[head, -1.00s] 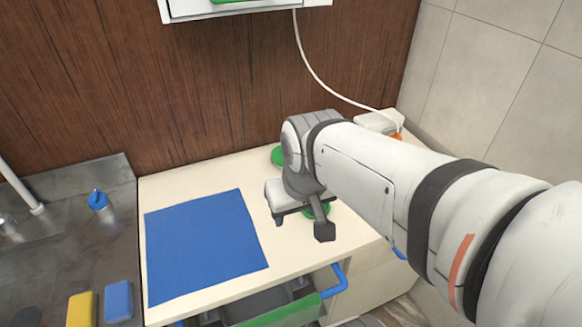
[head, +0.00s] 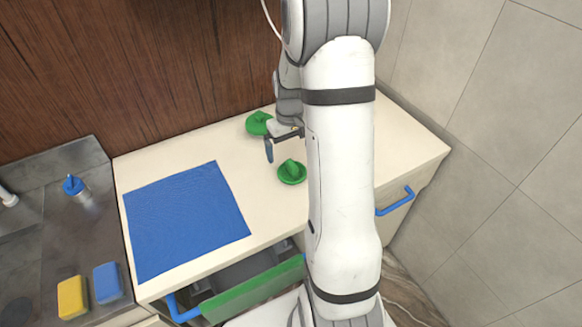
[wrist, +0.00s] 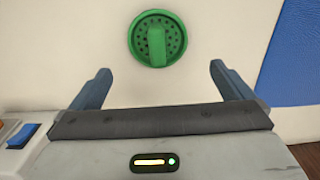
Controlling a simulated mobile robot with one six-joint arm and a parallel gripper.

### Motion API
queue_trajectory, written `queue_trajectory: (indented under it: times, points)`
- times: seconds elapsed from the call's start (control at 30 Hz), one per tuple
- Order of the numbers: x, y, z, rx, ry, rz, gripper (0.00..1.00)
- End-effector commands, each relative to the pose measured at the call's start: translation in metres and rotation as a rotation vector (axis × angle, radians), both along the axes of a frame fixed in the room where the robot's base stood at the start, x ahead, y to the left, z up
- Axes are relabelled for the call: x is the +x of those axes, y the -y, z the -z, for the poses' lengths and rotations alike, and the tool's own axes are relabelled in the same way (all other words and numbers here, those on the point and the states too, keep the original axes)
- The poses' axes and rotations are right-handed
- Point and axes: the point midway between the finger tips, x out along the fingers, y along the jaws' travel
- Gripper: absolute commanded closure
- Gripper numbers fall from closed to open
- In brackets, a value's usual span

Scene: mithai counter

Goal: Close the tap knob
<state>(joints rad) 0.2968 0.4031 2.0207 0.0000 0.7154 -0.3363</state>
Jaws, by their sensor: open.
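A blue knob (head: 73,184) on a short metal stem stands at the back of the steel sink top, at the left of the head view. It looks like the tap knob; whether it is open or closed cannot be told. A pale tap spout (head: 8,198) is cut off at the left edge. My gripper (head: 284,142) is open and empty over the counter, well to the right of the knob, partly hidden by my arm. In the wrist view my gripper (wrist: 160,72) has its fingers apart, with a green round piece beyond them.
A green round piece with a raised grip (head: 292,173) lies on the cream counter (head: 165,165); it shows in the wrist view (wrist: 157,40). Another green piece (head: 259,123) lies behind. A blue cloth (head: 185,220), yellow sponge (head: 72,297), blue sponge (head: 108,283) and open drawer (head: 255,287) are nearby.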

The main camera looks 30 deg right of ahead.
Motion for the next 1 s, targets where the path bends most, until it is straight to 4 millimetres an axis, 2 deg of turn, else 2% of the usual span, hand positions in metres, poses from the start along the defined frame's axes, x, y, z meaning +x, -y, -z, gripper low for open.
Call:
queue_trajectory:
  times: [0.6,0.9,1.0]
  points:
    - [-0.009,0.004,0.072,0.001,-0.004,0.001,0.0]
    - [-0.009,0.004,0.077,0.001,-0.002,0.002,0.0]
    - [-0.009,0.004,0.077,0.001,-0.002,0.002,0.08]
